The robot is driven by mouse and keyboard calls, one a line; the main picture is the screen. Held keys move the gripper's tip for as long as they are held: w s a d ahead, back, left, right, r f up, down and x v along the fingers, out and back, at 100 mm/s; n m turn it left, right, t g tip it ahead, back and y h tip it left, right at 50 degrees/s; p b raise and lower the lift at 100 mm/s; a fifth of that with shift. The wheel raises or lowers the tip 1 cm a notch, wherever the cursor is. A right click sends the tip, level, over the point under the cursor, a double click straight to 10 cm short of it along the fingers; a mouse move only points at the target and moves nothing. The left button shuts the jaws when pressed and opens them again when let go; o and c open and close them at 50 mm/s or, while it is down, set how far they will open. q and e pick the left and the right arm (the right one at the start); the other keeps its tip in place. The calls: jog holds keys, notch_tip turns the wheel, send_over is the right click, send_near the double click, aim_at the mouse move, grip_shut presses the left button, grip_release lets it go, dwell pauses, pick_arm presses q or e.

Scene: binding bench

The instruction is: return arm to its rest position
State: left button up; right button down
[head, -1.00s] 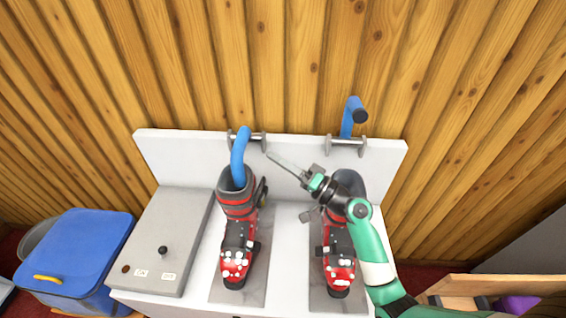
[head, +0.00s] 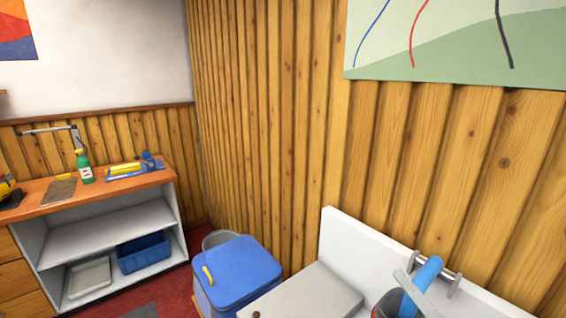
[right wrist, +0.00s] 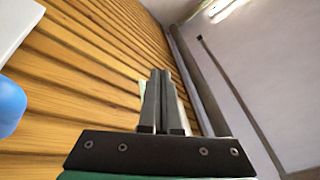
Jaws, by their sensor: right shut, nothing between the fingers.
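My right gripper (right wrist: 161,73) is shut and empty, its two dark fingers side by side in the right wrist view. The rest of the right arm is out of the head view. My left gripper is in neither view.
A white bench with a back panel (head: 360,240) stands at lower right against the wood-clad wall (head: 290,120). A blue lidded bin (head: 240,268) stands left of it. A workbench (head: 105,187) with shelves is at far left. In the right wrist view, a blue rounded thing (right wrist: 10,105) is at the left edge.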

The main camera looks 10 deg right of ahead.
jog(key=s+a+r+n+t+y, duration=0.1)
jog(key=s+a+r+n+y, duration=0.3)
jog(key=a+r, duration=0.55)
jog(key=s+a+r+n+y, duration=0.1)
jog(key=a+r+n, duration=0.6)
jog(key=r, duration=0.5)
jog(key=s+d+r+m+t+h+p, duration=0.2)
jog(key=s+d+r+m+t+h, duration=0.4)
jog(key=h, duration=0.5)
notch_tip(320, 180, up, 31)
jog(key=w+n+g+p, duration=0.1)
jog(key=w+p, duration=0.1)
jog(key=p, duration=2.8)
jog(key=shift+w+d+n+y+p, duration=0.15)
jog(key=shift+d+n+y+p, duration=0.15)
jog(key=shift+d, duration=0.15)
jog(key=shift+f, duration=0.1)
